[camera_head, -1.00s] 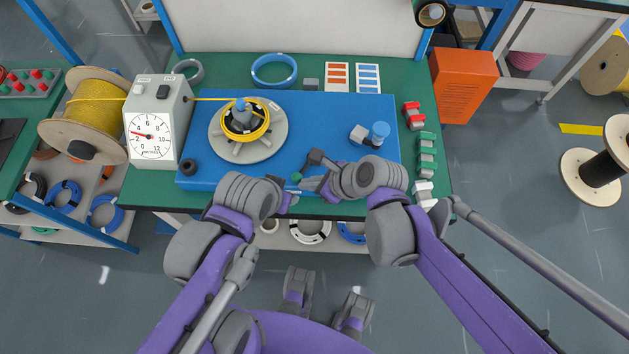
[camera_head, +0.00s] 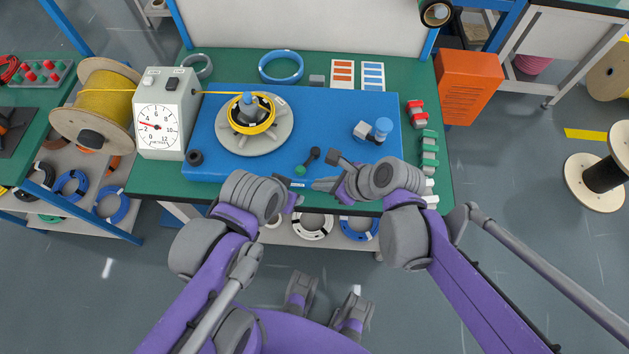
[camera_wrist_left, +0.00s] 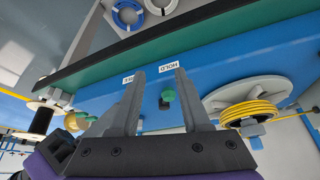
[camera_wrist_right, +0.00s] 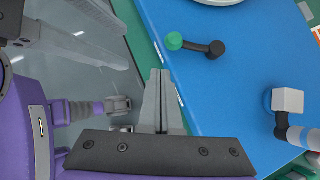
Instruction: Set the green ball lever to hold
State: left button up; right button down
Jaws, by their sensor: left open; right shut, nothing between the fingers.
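The green ball lever is on the blue board (camera_head: 225,170), near its front edge. Its green ball (camera_head: 300,170) points forward and slightly left from the black pivot (camera_head: 315,153). In the left wrist view the ball (camera_wrist_left: 168,96) lines up with the HOLD label (camera_wrist_left: 168,67); a second label (camera_wrist_left: 128,79) is partly hidden by a finger. My left gripper (camera_wrist_left: 158,88) is open, with the ball seen between its fingers but apart from them. My right gripper (camera_wrist_right: 160,75) is shut and empty, apart from the lever (camera_wrist_right: 195,45), over the board's front edge.
A turntable with a yellow cable coil (camera_head: 250,130) stands behind the lever. A grey and blue fitting (camera_head: 381,129) is to the right. A dial meter box (camera_head: 160,118) and a black knob (camera_head: 195,157) are to the left. The board around the lever is clear.

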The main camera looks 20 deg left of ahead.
pick_arm(q)
jog(key=shift+d+r+p, duration=0.15)
jog(key=shift+r+p, duration=0.55)
jog(key=shift+r, duration=0.25)
pick_arm(e)
jog(key=s+v, duration=0.1)
jog(key=v, duration=0.9)
jog(key=shift+s, duration=0.25)
jog(key=shift+r, duration=0.1)
pick_arm(q)
jog(key=shift+w+r+p, duration=0.25)
jog(key=shift+r+p, duration=0.5)
jog(key=shift+r, duration=0.15)
jog(key=shift+w+r+p, duration=0.25)
jog(key=shift+r+p, duration=0.5)
jog(key=shift+r, duration=0.15)
pick_arm(e)
jog(key=s+d+f+n+t+h, duration=0.1)
jog(key=d+n+h, duration=0.3)
jog(key=d+n, duration=0.5)
jog(key=s+d+f+n+t+h, duration=0.1)
jog(key=d+n+t+h, duration=0.2)
jog(key=d+n, duration=0.7)
jog(key=shift+d+n+h, duration=0.3)
jog(key=shift+d+h, duration=0.2)
jog(key=shift+d, duration=1.75)
